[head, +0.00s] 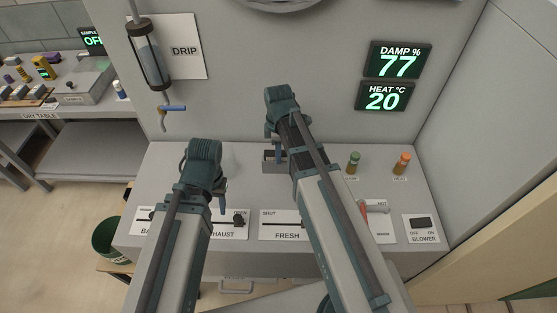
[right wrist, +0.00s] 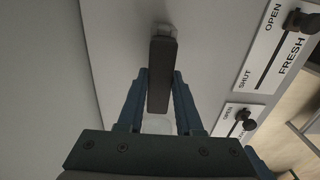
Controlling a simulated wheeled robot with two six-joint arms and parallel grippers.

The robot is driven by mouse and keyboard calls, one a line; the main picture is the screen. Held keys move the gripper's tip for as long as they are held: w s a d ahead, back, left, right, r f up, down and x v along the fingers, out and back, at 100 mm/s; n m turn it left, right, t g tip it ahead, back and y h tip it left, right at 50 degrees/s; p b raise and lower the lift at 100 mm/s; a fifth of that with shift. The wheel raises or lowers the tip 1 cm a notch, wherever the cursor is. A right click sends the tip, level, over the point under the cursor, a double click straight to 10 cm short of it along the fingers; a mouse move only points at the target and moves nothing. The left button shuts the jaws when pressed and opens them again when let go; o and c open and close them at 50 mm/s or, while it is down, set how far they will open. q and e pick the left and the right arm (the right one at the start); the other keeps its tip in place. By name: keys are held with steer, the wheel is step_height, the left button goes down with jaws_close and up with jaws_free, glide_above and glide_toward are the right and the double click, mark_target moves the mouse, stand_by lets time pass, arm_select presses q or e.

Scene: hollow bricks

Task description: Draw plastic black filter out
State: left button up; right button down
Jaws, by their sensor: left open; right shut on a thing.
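The black filter (right wrist: 162,85) shows in the right wrist view as a dark, narrow slab between the two blue fingers of my right gripper (right wrist: 161,78). The fingers are shut on it from both sides. Its far end meets a small grey fitting (right wrist: 163,35); I cannot tell how much of it is inside. In the head view my right gripper (head: 278,152) is at a grey holder (head: 271,165) at the back of the panel, and the arm hides most of the filter. My left gripper (head: 222,197) is open and empty above the panel, left of the right arm.
The panel has EXHAUST (head: 238,220) and FRESH (head: 283,224) sliders, a green knob (head: 353,162), an orange knob (head: 402,163) and a BLOWER switch (head: 421,222). A drip cylinder (head: 148,55) with a blue tap hangs at back left. Displays (head: 399,66) read damp 77 and heat 20.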

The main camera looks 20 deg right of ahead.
arm_select(q)
steer(key=shift+r, duration=0.25)
arm_select(e)
steer(key=shift+r, duration=0.3)
arm_select(q)
step_height(320, 180, up, 6)
steer(key=p, duration=0.7)
steer(key=shift+r, duration=0.2)
arm_select(e)
steer(key=shift+r, duration=3.2)
arm_select(q)
steer(key=shift+r, duration=0.2)
arm_select(e)
steer(key=shift+r, duration=0.15)
arm_select(q)
step_height(320, 180, up, 5)
steer(key=p, duration=0.5)
arm_select(e)
step_height(320, 180, up, 5)
steer(key=shift+f, duration=0.1)
steer(key=shift+s, duration=0.1)
arm_select(q)
steer(key=shift+r+p, duration=0.95)
steer(key=shift+p, duration=0.15)
arm_select(e)
steer(key=s+a+r, duration=0.1)
steer(key=s+r, duration=0.1)
steer(key=s, duration=0.3)
steer(key=shift+s+a, duration=0.3)
steer(key=shift+a, duration=0.05)
